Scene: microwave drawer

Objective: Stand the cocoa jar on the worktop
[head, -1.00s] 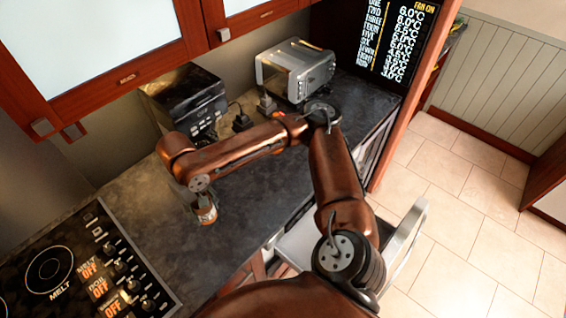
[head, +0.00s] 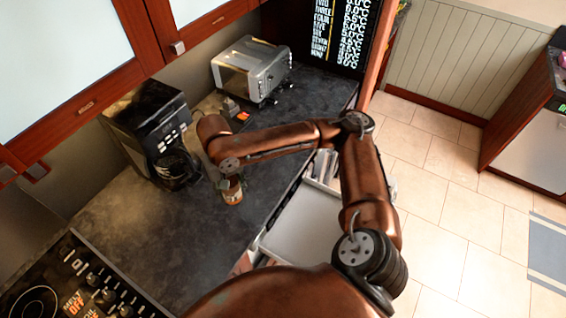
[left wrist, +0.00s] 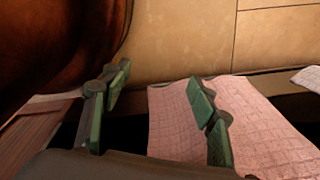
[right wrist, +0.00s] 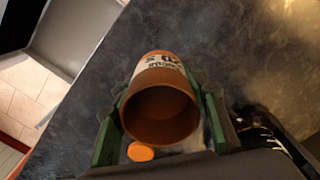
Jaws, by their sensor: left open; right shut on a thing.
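The cocoa jar (head: 232,194), brown with a white label, is over the dark worktop (head: 150,225) in the head view. My right gripper (head: 224,182) is shut on it. In the right wrist view the jar (right wrist: 160,112) sits between the two green fingers, one on each side, its round brown end facing the camera. Whether its far end touches the worktop I cannot tell. My left gripper (left wrist: 160,105) is open and empty in the left wrist view, above a pinkish cloth-like sheet (left wrist: 265,125); it is not visible in the head view.
A black coffee maker (head: 155,130) stands just left of the jar, and a silver toaster (head: 250,68) stands farther back. The hob (head: 75,275) is at lower left. An open drawer (head: 300,225) juts out beneath the right arm. Worktop between hob and jar is clear.

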